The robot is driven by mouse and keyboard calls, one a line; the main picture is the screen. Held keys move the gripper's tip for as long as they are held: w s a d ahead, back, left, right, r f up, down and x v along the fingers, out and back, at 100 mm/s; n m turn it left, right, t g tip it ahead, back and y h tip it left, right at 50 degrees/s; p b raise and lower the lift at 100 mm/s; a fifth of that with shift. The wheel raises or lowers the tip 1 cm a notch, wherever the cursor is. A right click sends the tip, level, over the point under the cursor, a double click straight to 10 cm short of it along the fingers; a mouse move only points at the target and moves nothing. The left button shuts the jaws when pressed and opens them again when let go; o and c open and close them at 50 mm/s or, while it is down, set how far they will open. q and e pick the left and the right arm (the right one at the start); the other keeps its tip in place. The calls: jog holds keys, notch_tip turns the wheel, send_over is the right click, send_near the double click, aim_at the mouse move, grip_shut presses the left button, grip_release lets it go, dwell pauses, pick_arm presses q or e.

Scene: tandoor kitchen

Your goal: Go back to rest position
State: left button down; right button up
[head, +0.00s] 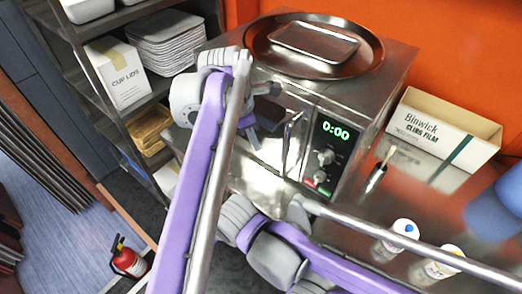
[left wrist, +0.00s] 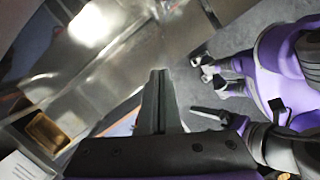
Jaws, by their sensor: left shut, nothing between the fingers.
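My left arm comes up from the bottom of the head view, and its gripper (head: 254,134) is in front of the steel microwave oven (head: 345,155). In the left wrist view the left gripper's dark fingers (left wrist: 159,75) are together with nothing between them. My right arm crosses the lower right of the head view, its grey wrist below the oven. In the left wrist view, purple and grey parts of my body show at the right; I cannot make out the right gripper's fingers clearly.
A round tray (head: 265,50) lies on the oven. A cling film box (head: 440,135), a brush (head: 377,176) and white bottles (head: 398,238) stand on the steel counter at right. Shelves with a cup lids box (head: 118,78) are at left. A fire extinguisher (head: 128,260) stands on the floor.

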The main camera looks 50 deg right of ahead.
pick_arm(q)
jog(key=w+a+m+t, duration=0.1)
jog(key=w+a, duration=0.3)
jog(key=a, duration=0.5)
jog(key=w+a+m+t, duration=0.1)
jog(key=w+a+m, duration=0.15)
jog(key=a, duration=0.65)
jog(key=w+a+m+t, duration=0.1)
jog(key=w+a, duration=0.3)
jog(key=a, duration=0.4)
jog(key=s+a+f+m+t, duration=0.1)
jog(key=s+a+f+m, duration=0.1)
jog(key=a+f, duration=0.3)
jog(key=s+a+f+m+t+y, duration=0.1)
jog(key=s+a+f, duration=0.4)
jog(key=a, duration=0.9)
jog(key=s+a+f+m+t+y, duration=0.1)
jog(key=s+a+f+m, duration=0.3)
jog(key=a, duration=0.5)
jog(key=shift+s+a+f+t, duration=0.2)
jog(key=shift+a+f+t, duration=0.1)
jog(key=shift+f+t, duration=0.25)
